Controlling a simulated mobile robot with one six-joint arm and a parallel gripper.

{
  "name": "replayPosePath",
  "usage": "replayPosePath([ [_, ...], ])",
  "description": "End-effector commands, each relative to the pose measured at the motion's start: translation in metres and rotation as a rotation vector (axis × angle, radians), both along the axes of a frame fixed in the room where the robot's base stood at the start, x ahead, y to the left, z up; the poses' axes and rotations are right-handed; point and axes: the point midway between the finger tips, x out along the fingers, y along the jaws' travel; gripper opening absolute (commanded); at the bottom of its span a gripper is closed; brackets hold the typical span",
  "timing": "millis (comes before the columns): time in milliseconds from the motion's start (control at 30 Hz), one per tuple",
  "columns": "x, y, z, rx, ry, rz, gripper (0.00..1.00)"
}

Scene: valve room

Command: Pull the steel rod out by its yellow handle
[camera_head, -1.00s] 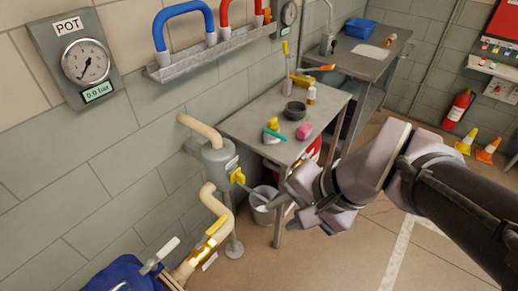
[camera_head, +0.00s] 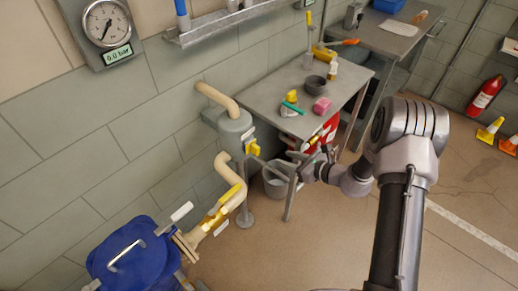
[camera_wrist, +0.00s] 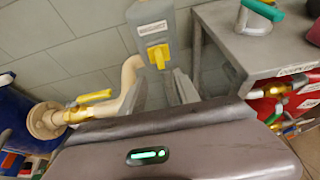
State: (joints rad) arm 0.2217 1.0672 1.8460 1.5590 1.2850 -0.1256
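A yellow handle (camera_head: 253,147) is on the front of the upright grey cylinder (camera_head: 235,125). In the wrist view the handle (camera_wrist: 158,54) hangs below the cylinder's label, just ahead of my fingers. The steel rod cannot be made out clearly. My gripper (camera_head: 275,165) is to the right of the handle, with its fingers pointing towards it.
A steel table (camera_head: 262,100) with several small items stands right of the cylinder. A grey bucket (camera_head: 275,185) is under my gripper. A brass valve with a yellow lever (camera_head: 222,205) and a blue container (camera_head: 130,255) are at the front left. The wall gauge display (camera_head: 118,54) reads 0.0 bar.

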Motion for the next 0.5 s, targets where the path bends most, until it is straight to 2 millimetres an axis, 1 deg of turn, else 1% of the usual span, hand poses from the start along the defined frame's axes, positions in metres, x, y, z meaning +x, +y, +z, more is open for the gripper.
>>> replayPosePath([
  [33,0.007,0.012,-0.01,-0.001,-0.001,0.007,0.38],
  [300,0.052,0.07,-0.04,-0.001,-0.001,0.007,0.38],
  [400,0.064,0.086,-0.048,-0.001,-0.001,0.007,0.38],
  [500,0.074,0.097,-0.053,-0.002,0.0,0.005,0.38],
])
